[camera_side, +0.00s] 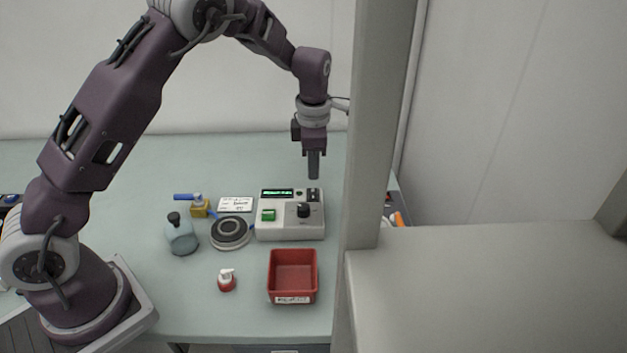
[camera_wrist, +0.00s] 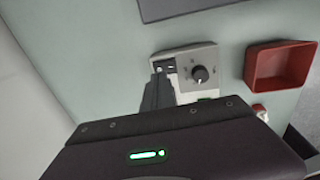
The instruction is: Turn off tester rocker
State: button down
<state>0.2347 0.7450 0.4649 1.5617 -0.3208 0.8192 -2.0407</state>
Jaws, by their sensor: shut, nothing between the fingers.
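The tester (camera_side: 290,230) is a pale box on the table with a lit green display, a green button (camera_side: 268,215) and a black knob (camera_side: 304,210). The dark rocker (camera_side: 313,195) sits at its back right corner. My gripper (camera_side: 314,176) is shut and empty, pointing down just above that corner. In the wrist view, my fingers (camera_wrist: 157,88) reach over the edge of the tester (camera_wrist: 207,62), close to the rocker (camera_wrist: 165,67) and partly covering that side of the panel. I cannot tell whether they touch the rocker or which way it is tipped.
A red bin (camera_side: 293,276) stands in front of the tester. A round grey-black disc (camera_side: 231,231), a bluish bottle (camera_side: 181,236), a small yellow bottle (camera_side: 199,208), a white card (camera_side: 236,204) and a red-and-white bottle (camera_side: 226,281) lie nearby. A grey post (camera_side: 372,130) blocks the right side.

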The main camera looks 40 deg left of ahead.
aim_at(313, 190)
jog(key=shift+w+a+f, duration=0.1)
jog(key=shift+f, duration=0.95)
jog(key=shift+w+a+f, duration=0.1)
jog(key=shift+f, duration=0.95)
